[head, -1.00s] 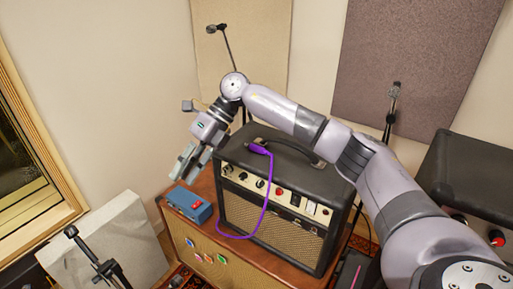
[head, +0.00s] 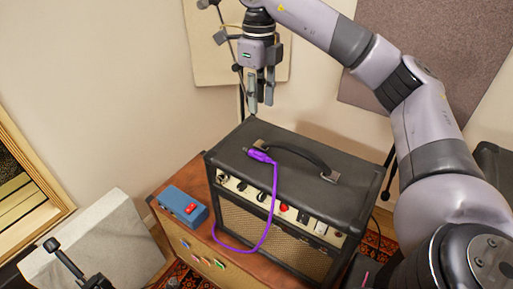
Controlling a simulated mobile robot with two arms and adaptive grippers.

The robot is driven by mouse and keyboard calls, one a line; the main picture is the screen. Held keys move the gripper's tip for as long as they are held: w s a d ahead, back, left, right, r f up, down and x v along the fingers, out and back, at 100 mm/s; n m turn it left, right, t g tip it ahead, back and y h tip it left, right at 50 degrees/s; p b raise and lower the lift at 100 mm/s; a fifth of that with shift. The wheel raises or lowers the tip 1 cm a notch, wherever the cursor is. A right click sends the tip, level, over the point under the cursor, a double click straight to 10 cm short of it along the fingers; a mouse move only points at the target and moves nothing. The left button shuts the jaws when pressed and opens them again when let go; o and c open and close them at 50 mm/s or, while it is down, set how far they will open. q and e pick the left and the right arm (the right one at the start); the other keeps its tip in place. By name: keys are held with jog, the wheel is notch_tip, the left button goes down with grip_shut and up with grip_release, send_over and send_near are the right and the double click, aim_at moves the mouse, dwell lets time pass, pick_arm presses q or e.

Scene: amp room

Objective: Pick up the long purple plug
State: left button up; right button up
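The long purple plug (head: 261,155) lies on the top of the black amplifier (head: 330,205), near its left front edge. Its purple cable hangs over the amplifier's front and curls down to the cabinet top at the left. My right gripper (head: 260,108) is above the amplifier in the picture, pointing down, with its fingers apart and nothing between them. It is above the plug and not touching it. My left gripper does not show.
A blue pedal box (head: 184,206) with a red switch sits on the wooden cabinet (head: 178,232) left of the amplifier. The amplifier's carrying handle (head: 292,152) is close to the plug. Microphone stands are behind and at the lower left (head: 72,266).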

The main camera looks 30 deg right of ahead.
notch_tip(320, 180, down, 3)
jog(key=s, duration=0.1)
jog(key=b, duration=0.1)
send_over(258, 152)
notch_tip(258, 152, down, 6)
jog(key=shift+s, duration=0.15)
jog(key=shift+s+a+f, duration=0.1)
jog(key=shift+f, duration=0.55)
jog(key=f+p, duration=0.2)
jog(key=f, duration=0.2)
jog(key=shift+w, duration=0.2)
jog(key=shift+f, duration=0.55)
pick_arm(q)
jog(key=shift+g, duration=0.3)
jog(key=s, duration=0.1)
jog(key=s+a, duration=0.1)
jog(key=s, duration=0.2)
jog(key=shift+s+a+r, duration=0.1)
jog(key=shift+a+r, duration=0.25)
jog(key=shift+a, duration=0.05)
pick_arm(e)
jog(key=shift+c, duration=0.5)
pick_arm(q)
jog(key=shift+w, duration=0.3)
pick_arm(e)
grip_shut()
